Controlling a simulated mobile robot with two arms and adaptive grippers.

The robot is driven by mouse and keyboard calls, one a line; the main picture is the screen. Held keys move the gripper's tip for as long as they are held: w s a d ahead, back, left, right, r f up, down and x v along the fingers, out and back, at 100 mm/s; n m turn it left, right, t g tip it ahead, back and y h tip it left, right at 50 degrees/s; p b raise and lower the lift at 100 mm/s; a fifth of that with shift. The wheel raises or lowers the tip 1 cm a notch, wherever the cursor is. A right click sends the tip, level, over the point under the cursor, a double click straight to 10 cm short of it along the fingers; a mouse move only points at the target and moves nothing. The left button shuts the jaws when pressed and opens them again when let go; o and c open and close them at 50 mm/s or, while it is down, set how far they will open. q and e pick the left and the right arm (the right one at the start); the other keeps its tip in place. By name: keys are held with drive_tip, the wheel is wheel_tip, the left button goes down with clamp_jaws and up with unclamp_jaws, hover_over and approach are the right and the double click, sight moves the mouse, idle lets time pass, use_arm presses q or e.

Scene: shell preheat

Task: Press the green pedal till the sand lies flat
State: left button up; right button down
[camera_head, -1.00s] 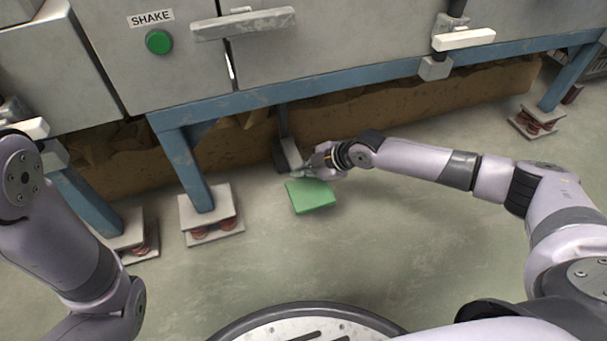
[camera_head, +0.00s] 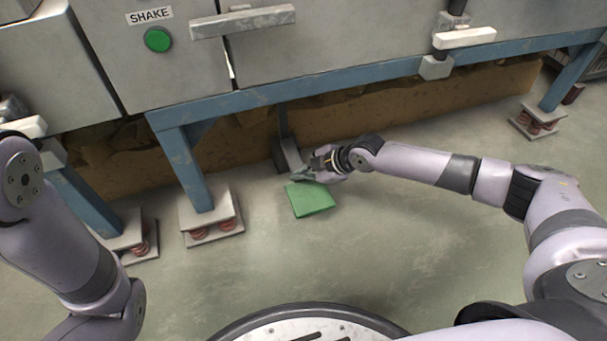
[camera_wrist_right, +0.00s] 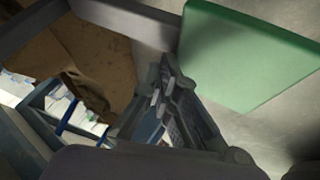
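The green pedal (camera_head: 311,199) is a flat square plate at floor level in front of the machine's blue frame. A grey arm (camera_head: 290,154) rises behind it. My right gripper (camera_head: 298,174) is at the pedal's far edge and looks shut and empty; I cannot tell if it touches. In the right wrist view the gripper fingers (camera_wrist_right: 166,70) come together beside the green pedal (camera_wrist_right: 245,55). Brown, rough sand-like material (camera_head: 400,107) shows behind the frame; its surface is mostly hidden and looks uneven at the left. My left gripper is out of view.
A green button (camera_head: 157,40) under a SHAKE label (camera_head: 149,15) is on the grey cabinet. The blue frame (camera_head: 310,88) stands on sprung feet (camera_head: 212,215). A white handle (camera_head: 464,38) juts out at the right. The floor (camera_head: 400,240) nearer me is clear.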

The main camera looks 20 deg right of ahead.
sight(303, 184)
drive_tip(key=shift+s+f+b, duration=0.2)
drive_tip(key=shift+f+b, duration=0.2)
drive_tip(key=shift+f, duration=0.45)
drive_tip(key=shift+s+f+b, duration=0.2)
drive_tip(key=shift+f+b, duration=0.2)
drive_tip(key=shift+f, duration=0.4)
idle(0.5)
idle(0.4)
drive_tip(key=shift+w+r+p, duration=0.15)
drive_tip(key=shift+r+p, duration=2.3)
drive_tip(key=shift+r, duration=0.3)
drive_tip(key=shift+w+r, duration=0.1)
drive_tip(key=shift+r, duration=0.25)
